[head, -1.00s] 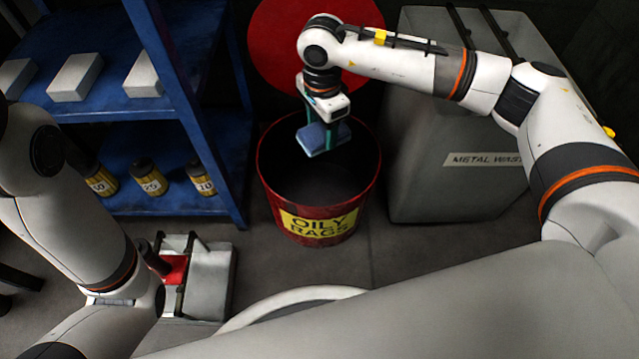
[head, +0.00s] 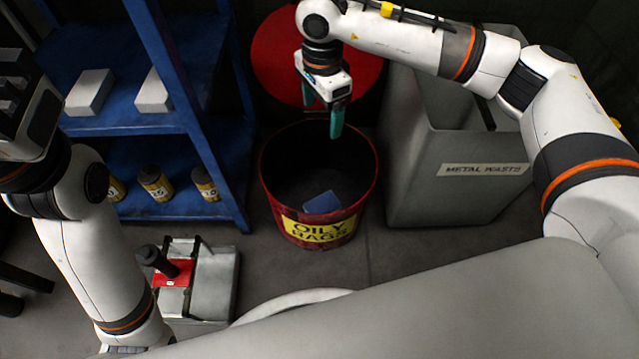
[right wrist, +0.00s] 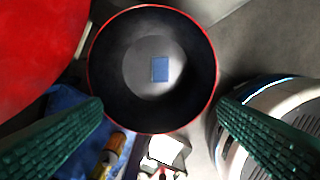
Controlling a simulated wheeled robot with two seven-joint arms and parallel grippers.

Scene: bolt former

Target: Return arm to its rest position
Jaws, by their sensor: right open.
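My right gripper (head: 322,108) is open and empty, with its green fingers apart above the red oily rags bin (head: 290,217). A blue rag (head: 322,203) lies inside the bin, apart from the gripper. The right wrist view looks down past both open fingers into the bin (right wrist: 92,62), with the rag (right wrist: 160,69) on its floor. My right arm reaches in from the right, over the metal waste bin.
A grey metal waste bin (head: 440,200) stands right of the red bin. A blue shelf (head: 150,124) with white boxes (head: 90,92) and several yellow-labelled containers (head: 155,183) stands at left. A red disc (head: 285,60) is behind. A grey case (head: 212,285) lies on the floor.

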